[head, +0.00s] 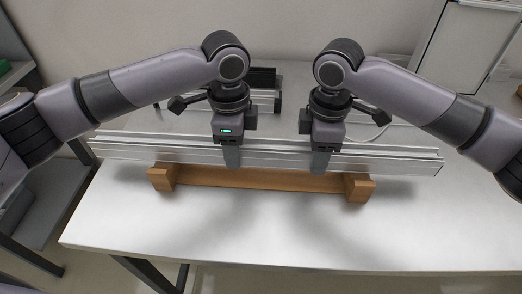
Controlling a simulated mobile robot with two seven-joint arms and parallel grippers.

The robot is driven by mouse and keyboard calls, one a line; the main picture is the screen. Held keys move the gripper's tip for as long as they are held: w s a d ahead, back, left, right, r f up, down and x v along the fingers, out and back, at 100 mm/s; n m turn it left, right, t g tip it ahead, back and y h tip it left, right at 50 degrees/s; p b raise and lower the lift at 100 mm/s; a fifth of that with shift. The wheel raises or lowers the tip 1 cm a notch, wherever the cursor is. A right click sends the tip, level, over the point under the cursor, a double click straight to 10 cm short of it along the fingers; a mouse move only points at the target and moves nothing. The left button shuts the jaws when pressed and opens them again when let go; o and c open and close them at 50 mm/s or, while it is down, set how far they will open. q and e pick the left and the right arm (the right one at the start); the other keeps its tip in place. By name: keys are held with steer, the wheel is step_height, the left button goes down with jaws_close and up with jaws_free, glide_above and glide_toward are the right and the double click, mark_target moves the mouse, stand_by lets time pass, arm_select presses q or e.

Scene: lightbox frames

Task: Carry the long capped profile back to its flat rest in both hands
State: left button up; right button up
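The long silver profile (390,163) lies level across the middle of the head view, over the wooden rest (265,180) with its two end blocks. Whether it touches the blocks or hangs just above them I cannot tell. My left gripper (231,155) points down and is shut on the profile left of its middle. My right gripper (321,160) is shut on it right of the middle. One finger of each shows against the near face; the far fingers are hidden behind the profile.
Behind the profile, another metal rail (175,121) and a dark bracket (262,77) stand on the white table (270,235). A pale case or panel (468,45) stands at the back right. The table's front is clear.

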arm_select(q)
jaws_close()
arm_select(e)
jaws_close()
arm_select(q)
steer(key=shift+r, duration=0.1)
arm_select(e)
steer(key=shift+r, duration=0.1)
